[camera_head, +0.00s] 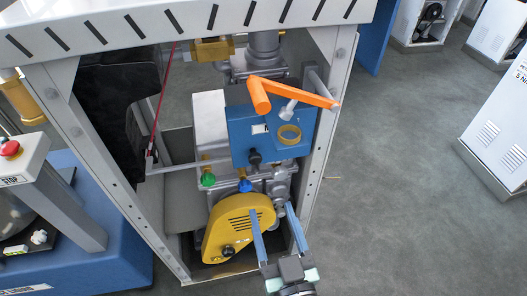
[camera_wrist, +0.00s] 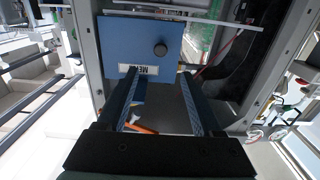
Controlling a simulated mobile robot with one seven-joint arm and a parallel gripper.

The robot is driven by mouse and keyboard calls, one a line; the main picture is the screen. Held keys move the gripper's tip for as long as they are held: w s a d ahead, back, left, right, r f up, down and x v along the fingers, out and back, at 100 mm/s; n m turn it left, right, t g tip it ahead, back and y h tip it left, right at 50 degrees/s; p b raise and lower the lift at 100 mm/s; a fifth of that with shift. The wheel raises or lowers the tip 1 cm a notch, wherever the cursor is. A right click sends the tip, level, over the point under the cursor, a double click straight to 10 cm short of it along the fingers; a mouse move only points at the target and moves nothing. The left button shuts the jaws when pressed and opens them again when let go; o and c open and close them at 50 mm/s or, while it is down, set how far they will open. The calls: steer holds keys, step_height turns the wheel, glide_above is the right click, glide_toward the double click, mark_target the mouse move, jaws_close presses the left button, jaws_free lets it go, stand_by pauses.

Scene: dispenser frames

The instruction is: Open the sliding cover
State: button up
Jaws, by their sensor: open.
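A blue box (camera_head: 241,146) sits high inside the dispenser frame, with a black knob (camera_head: 255,157) at its lower front. The wrist view shows a blue panel (camera_wrist: 128,48) with a dark round knob (camera_wrist: 160,49) and an upside-down label (camera_wrist: 138,69). This panel looks like the box's front; I cannot tell for sure that it is the sliding cover. My gripper (camera_head: 270,208) is open and empty, below and in front of the box, with its fingers pointing toward the frame.
A yellow vented housing (camera_head: 228,230) stands just left of my gripper. Green (camera_head: 208,180) and blue (camera_head: 245,186) knobs sit above it. An orange lever (camera_head: 300,94) tops the box. The frame's right post (camera_head: 320,135) is close by. The floor at right (camera_head: 390,180) is clear.

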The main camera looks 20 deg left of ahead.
mark_target(256, 162)
steer(key=p+x, duration=0.2)
steer(key=x, duration=1)
steer(key=shift+a, duration=0.15)
jaws_close()
stand_by(1.0)
